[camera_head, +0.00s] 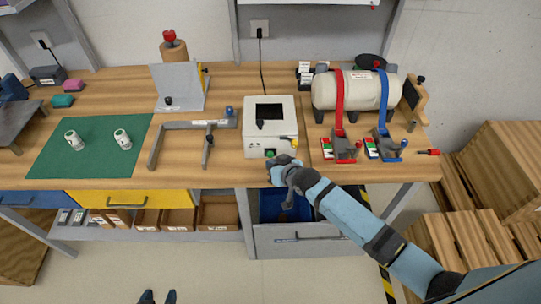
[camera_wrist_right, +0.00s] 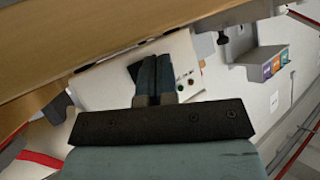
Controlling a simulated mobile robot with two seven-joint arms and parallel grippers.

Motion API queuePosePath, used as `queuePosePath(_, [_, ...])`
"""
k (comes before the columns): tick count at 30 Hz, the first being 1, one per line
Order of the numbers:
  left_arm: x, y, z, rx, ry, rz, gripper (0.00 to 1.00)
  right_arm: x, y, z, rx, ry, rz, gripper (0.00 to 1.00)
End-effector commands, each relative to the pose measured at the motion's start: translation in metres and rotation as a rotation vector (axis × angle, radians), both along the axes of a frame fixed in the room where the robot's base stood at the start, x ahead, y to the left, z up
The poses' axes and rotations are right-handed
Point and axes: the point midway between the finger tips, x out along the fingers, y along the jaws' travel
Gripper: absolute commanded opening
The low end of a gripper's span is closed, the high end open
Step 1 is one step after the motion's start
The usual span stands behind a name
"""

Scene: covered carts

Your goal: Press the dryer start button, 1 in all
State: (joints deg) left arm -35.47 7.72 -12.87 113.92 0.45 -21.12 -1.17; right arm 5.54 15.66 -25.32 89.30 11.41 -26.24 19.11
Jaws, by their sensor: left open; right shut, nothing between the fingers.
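The white box (camera_head: 257,104), which looks like the dryer, stands on the bench in the middle of the head view, with a dark window on top. A green button (camera_head: 270,153) shows low on its front. My right gripper (camera_head: 272,167) is shut and empty, just in front of and below that button; contact cannot be told. In the right wrist view, the shut fingers (camera_wrist_right: 152,75) overlap the white panel (camera_wrist_right: 105,82), and small coloured spots show beside them.
A tank with red and blue straps (camera_head: 355,90) stands right of the box. A grey bracket frame (camera_head: 180,126) lies to its left. Farther left, a green mat (camera_head: 97,150) holds two small cans. Wooden crates (camera_head: 490,195) stand at the lower right.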

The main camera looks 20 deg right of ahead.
Motion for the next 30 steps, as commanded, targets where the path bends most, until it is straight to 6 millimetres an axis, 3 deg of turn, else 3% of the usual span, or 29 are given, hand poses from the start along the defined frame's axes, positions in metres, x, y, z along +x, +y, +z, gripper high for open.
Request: queuePosePath(30, [0.0003,-0.0004,0.0006,-0.001,-0.001,-0.001,0.52,0.0092,-0.0028,-0.0004,-0.001,0.000,0.000,0.00])
